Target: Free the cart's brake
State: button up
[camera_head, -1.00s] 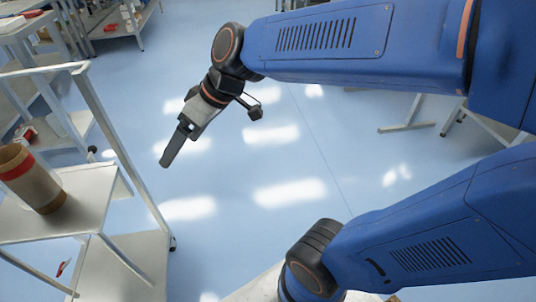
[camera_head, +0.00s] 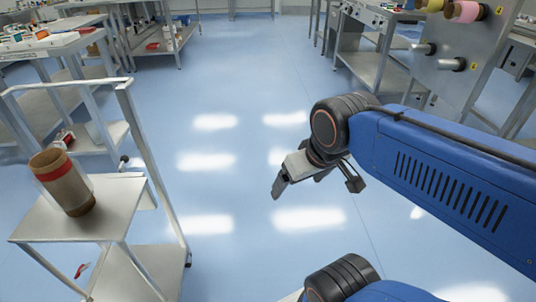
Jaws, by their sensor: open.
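The cart (camera_head: 88,222) stands at the left, a pale metal frame with an upper shelf, a lower shelf and an upright handle frame. A brown roll with a red band (camera_head: 62,182) stands on its upper shelf. A small red piece (camera_head: 82,270) shows low at the cart's near left side; I cannot tell for sure whether it is the brake. A dark caster (camera_head: 188,260) shows at the cart's lower right corner. My gripper (camera_head: 279,188) is open and empty, over bare floor to the right of the cart, apart from it and pointing down-left.
Blue floor (camera_head: 245,110) is clear between the cart and my arm and further ahead. Workbenches (camera_head: 40,48) with small items stand at the back left. A metal machine panel (camera_head: 465,85) with spools stands at the right. Another metal table (camera_head: 385,70) stands behind it.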

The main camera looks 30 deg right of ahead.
aim_at(82, 267)
jog(key=u, duration=1.25)
jog(key=i+l+u, duration=0.1)
jog(key=l, duration=0.5)
jog(key=i+l+u, duration=0.1)
jog(key=i+l, duration=0.15)
jog(key=l, duration=0.3)
jog(key=i+l+u, duration=0.1)
jog(key=l, duration=0.5)
jog(key=i+l, duration=0.1)
jog(key=l, duration=0.55)
jog(key=i+l+u, duration=0.15)
jog(key=l, duration=0.45)
jog(key=j, duration=0.25)
jog(key=k, duration=0.05)
